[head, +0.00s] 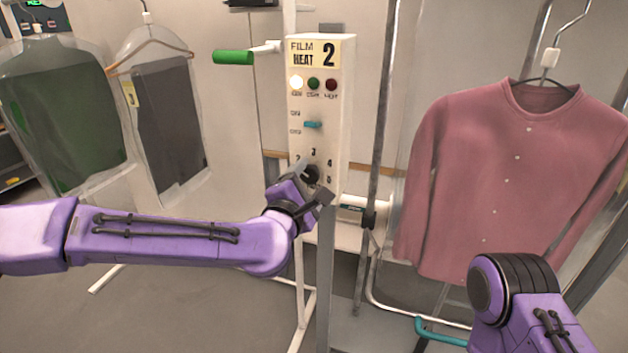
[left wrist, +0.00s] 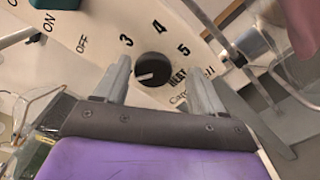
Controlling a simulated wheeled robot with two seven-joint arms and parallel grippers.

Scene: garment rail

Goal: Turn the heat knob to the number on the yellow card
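The white control box (head: 318,110) stands upright in the middle of the head view. Its yellow card (head: 314,53) reads FILM HEAT 2. The dark round heat knob (head: 311,173) is low on the box, among printed numbers. In the left wrist view the knob (left wrist: 152,68) shows a white mark pointing left, towards one finger; 3, 4 and 5 are readable around it. The number at the mark is hidden. My left gripper (head: 307,181) is at the knob; its open fingers (left wrist: 160,72) are on either side of it, contact unclear. My right gripper is out of view.
White, green and dark red lamps (head: 313,84) and a blue switch (head: 313,124) sit above the knob. A green-handled lever (head: 233,57) sticks out left. A pink shirt (head: 515,170) hangs at right, bagged garments (head: 168,120) at left. A metal upright (head: 383,100) stands close right.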

